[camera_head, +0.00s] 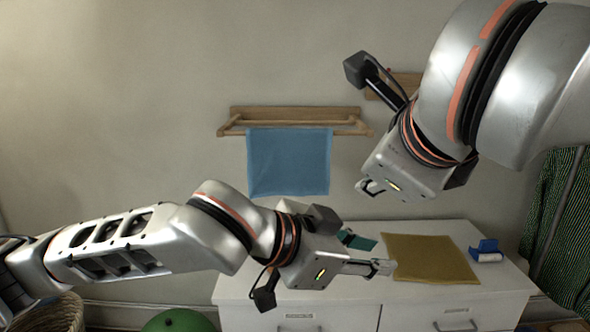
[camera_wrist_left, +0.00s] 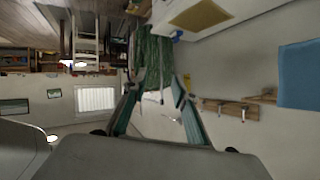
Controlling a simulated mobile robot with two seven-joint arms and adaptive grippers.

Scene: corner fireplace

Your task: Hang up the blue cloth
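The blue cloth (camera_head: 288,160) hangs flat from the front bar of a wooden wall rack (camera_head: 290,112). It also shows at the right edge of the left wrist view (camera_wrist_left: 299,75). My left gripper (camera_head: 382,255) is below and right of the cloth, in front of the white dresser, apart from the cloth. In the left wrist view its two fingers (camera_wrist_left: 158,82) are spread with nothing between them. My right gripper (camera_head: 370,188) points down to the right of the cloth and does not touch it. Its fingers are too small and foreshortened to judge.
A white dresser (camera_head: 345,295) carries a mustard-yellow cloth (camera_head: 430,258) and a blue-and-white item (camera_head: 486,251). A second wooden rack (camera_head: 398,84) is partly behind my right arm. A dark striped cloth (camera_head: 562,225) hangs at right. A green ball (camera_head: 180,321) and wicker basket (camera_head: 50,316) are at lower left.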

